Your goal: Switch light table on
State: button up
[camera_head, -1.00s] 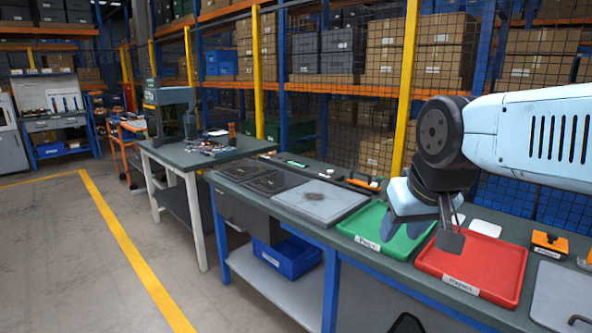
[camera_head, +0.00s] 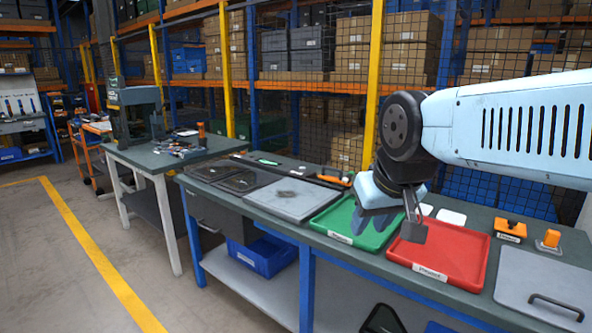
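No panel in view is clearly marked as the light table, and no lit surface shows. A flat grey square plate (camera_head: 291,199) lies on the long dark workbench (camera_head: 335,240), left of the trays. A black-and-orange box (camera_head: 510,230) and a small orange block on a pale base (camera_head: 548,243) sit at the bench's right; I cannot tell if either is a switch. My gripper (camera_head: 402,222) hangs pointing down, above or in front of the border between the green tray (camera_head: 345,222) and the red tray (camera_head: 455,258). Its finger gap is unclear, and I see nothing held.
A grey panel with a black handle (camera_head: 540,280) lies at the bench's right end. Two dark square plates (camera_head: 247,181) and an orange-handled tool (camera_head: 335,180) lie further left. A blue bin (camera_head: 262,257) sits on the lower shelf. Mesh fencing stands behind; floor at left is clear.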

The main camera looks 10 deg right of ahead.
grip_shut()
dwell(1.4)
